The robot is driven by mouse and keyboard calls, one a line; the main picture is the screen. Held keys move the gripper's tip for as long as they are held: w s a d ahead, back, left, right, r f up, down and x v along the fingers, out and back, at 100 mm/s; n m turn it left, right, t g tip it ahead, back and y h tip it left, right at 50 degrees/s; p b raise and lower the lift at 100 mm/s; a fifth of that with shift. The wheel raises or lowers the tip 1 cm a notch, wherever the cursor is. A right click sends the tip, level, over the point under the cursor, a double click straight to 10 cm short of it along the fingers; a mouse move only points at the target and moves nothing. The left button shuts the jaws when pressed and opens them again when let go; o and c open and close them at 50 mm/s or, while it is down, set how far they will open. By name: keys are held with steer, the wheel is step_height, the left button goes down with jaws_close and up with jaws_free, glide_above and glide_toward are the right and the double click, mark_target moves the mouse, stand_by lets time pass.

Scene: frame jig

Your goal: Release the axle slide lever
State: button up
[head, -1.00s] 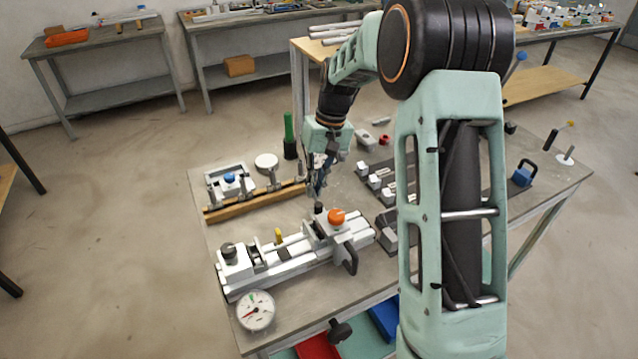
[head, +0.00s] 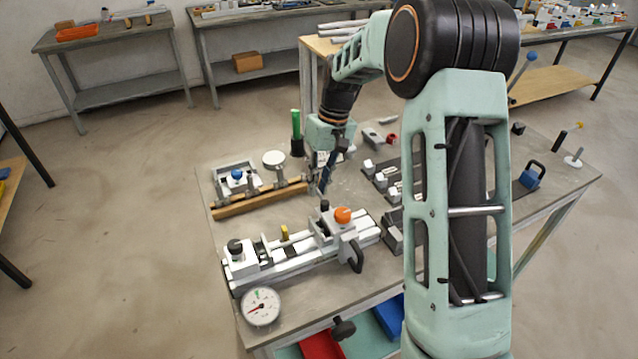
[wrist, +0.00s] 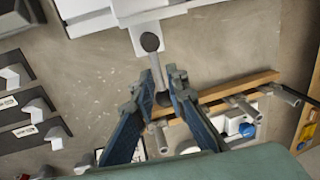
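The axle slide jig (head: 290,262) is a long white and grey fixture on the table, with an orange knob (head: 343,215) on its right block. The slide lever (head: 325,206) shows a dark tip at the jig's far side. In the wrist view the lever (wrist: 156,68) is a grey rod running from a round black end at the jig's white tab to a dark end between my fingers. My gripper (wrist: 155,83) is open, with one blue finger on each side of the rod. I cannot tell whether either finger touches it. In the head view my gripper (head: 324,180) is just behind the jig.
A wooden bar with clamps (head: 260,197) lies behind the jig. A round dial (head: 261,306) is at the front left. Dark holders with light blocks (head: 380,181) stand to the right. A green-topped post (head: 296,130) rises at the back. Bare table lies between jig and wooden bar.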

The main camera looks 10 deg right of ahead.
step_height(320, 180, up, 12)
steer(key=d, duration=0.2)
steer(key=shift+w, duration=0.4)
steer(key=shift+f, duration=0.1)
